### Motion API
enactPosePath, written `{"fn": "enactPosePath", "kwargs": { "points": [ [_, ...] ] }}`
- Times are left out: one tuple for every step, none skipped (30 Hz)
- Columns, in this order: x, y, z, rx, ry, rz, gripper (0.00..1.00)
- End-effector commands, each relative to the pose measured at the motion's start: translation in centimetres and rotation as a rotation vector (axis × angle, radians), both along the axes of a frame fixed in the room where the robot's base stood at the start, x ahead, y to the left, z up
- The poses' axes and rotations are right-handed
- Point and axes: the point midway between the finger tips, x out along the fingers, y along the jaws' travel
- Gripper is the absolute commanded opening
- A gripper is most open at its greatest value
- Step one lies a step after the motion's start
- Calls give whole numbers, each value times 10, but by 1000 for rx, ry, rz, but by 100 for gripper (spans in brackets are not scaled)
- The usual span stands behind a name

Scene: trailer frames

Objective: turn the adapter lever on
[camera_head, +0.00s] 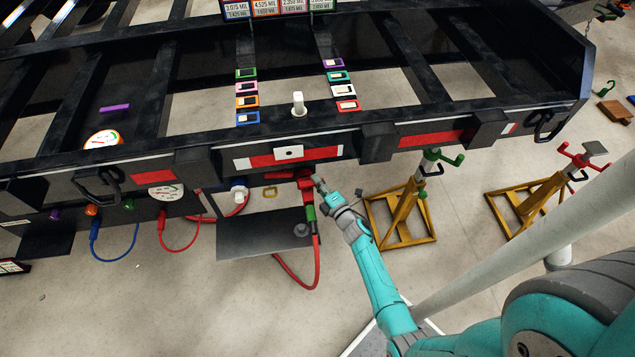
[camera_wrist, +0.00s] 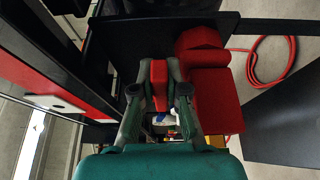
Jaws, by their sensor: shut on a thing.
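The red adapter (camera_head: 290,175) sits under the trailer frame's rear beam in the head view. In the wrist view its blocky red body (camera_wrist: 212,95) is right of my gripper. The narrow red adapter lever (camera_wrist: 159,84) stands between my fingertips. My gripper (camera_wrist: 158,100) is shut on this lever, with one finger on each side. In the head view my gripper (camera_head: 320,186) is at the adapter's right side, and the lever cannot be made out there. A green connector (camera_head: 310,212) on a red hose hangs just below the adapter.
The black rear beam with a red-and-white strip (camera_head: 288,155) runs just above my gripper. A dark plate (camera_head: 260,235) lies below and left. A red hose (camera_wrist: 270,60) loops at the right of the wrist view. Yellow stands (camera_head: 400,215) are to the right.

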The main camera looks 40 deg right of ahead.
Motion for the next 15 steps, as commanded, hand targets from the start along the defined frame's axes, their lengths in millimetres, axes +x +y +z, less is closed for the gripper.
{"fn": "enactPosePath", "kwargs": {
  "points": [
    [0, -1, -1, -1, 1, 7, 0],
    [0, -2, -1, -1, 1, 15, 0],
    [0, -2, -1, -1, 1, 27, 0],
    [1, -2, -1, -2, 2, 37, 0],
    [1, -3, -1, -1, 1, 48, 0],
    [1, -4, -1, -1, 2, 64, 0],
    [2, -4, 0, -1, 1, 78, 0],
    [3, -4, 0, -2, 2, 92, 0],
    [3, -5, -1, -2, 2, 113, 0],
    [4, -5, -1, -1, 2, 129, 0],
    [4, -5, -1, -1, 2, 146, 0],
    [5, -6, 0, -1, 2, 170, 0],
    [6, -6, -1, -1, 2, 190, 0],
    [7, -7, 0, 0, 2, 209, 0],
    [8, -7, 0, 0, 2, 238, 0]
  ]
}}
